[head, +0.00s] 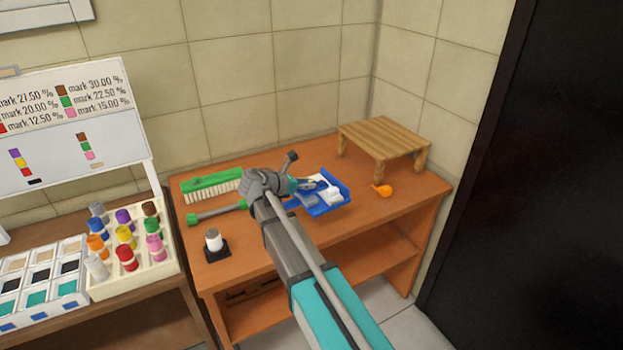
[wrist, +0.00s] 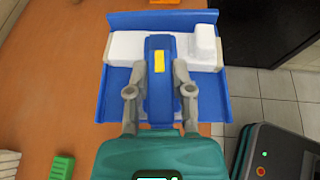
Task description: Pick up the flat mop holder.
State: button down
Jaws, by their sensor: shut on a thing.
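My gripper (wrist: 160,72) is shut on a blue upright piece with a yellow patch, which I take to be the flat mop holder (wrist: 159,102). One grey finger lies along each side of it. Beneath it are a white pad (wrist: 123,46) with a raised white block (wrist: 205,42) and a wide blue tray (wrist: 215,102). In the head view my gripper (head: 306,186) is at the blue tray (head: 343,201) on the wooden table, and the arm partly hides the spot. I cannot tell whether the holder is raised off what lies under it.
A small slatted wooden stand (head: 385,137) is behind right, with an orange item (head: 382,190) before it. A green brush (head: 212,185), a green-ended tool (head: 215,214) and a white bottle on a black base (head: 213,241) are left. A dark panel (head: 540,180) stands right.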

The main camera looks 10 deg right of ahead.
aim_at(294, 203)
jog(key=s+p+v, duration=0.1)
jog(key=v, duration=0.5)
jog(key=shift+s+d+p, duration=0.15)
jog(key=shift+d+p, duration=0.2)
jog(key=shift+p, duration=0.05)
jog(key=shift+r, duration=0.15)
jog(key=shift+r+p, duration=0.4)
jog(key=shift+w, duration=0.25)
